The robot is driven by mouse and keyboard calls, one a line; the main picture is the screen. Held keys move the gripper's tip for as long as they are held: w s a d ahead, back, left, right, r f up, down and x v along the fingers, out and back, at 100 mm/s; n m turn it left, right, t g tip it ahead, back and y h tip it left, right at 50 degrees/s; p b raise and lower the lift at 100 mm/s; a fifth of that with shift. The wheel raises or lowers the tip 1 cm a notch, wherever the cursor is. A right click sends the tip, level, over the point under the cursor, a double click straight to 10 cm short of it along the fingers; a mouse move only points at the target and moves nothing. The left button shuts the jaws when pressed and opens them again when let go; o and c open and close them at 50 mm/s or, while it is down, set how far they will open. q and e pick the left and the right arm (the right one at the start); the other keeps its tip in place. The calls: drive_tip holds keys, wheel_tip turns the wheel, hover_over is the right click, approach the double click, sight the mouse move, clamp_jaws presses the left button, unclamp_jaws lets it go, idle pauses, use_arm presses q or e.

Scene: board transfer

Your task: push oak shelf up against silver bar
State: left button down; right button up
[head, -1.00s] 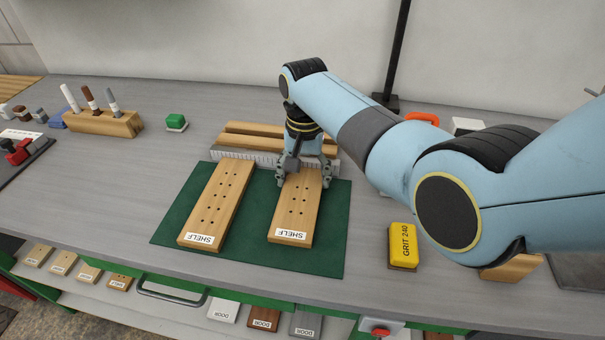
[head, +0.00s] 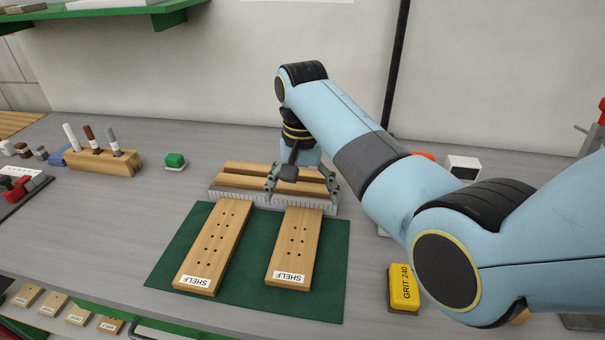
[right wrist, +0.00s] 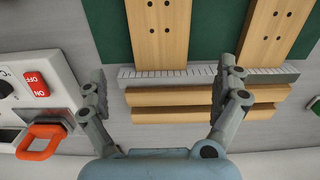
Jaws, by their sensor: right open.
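Two wooden boards labelled SHELF, the left one (head: 215,245) and the right one (head: 297,245), lie on a green mat (head: 333,270). Both have peg holes and a similar light oak colour. The silver bar (head: 250,199), marked like a ruler, runs along their far ends. In the right wrist view, the bar (right wrist: 205,73) appears to touch the ends of the right board (right wrist: 157,35) and the left board (right wrist: 270,30). My right gripper (head: 302,187) is open and empty above the bar, its fingers spread wide. My left gripper is out of view.
Wooden strips (head: 255,170) lie just behind the bar. A yellow GRIT 240 block (head: 404,287) is right of the mat.

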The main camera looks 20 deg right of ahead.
wheel_tip(320, 180, up, 5)
drive_tip(key=shift+r, duration=0.1)
idle(0.6)
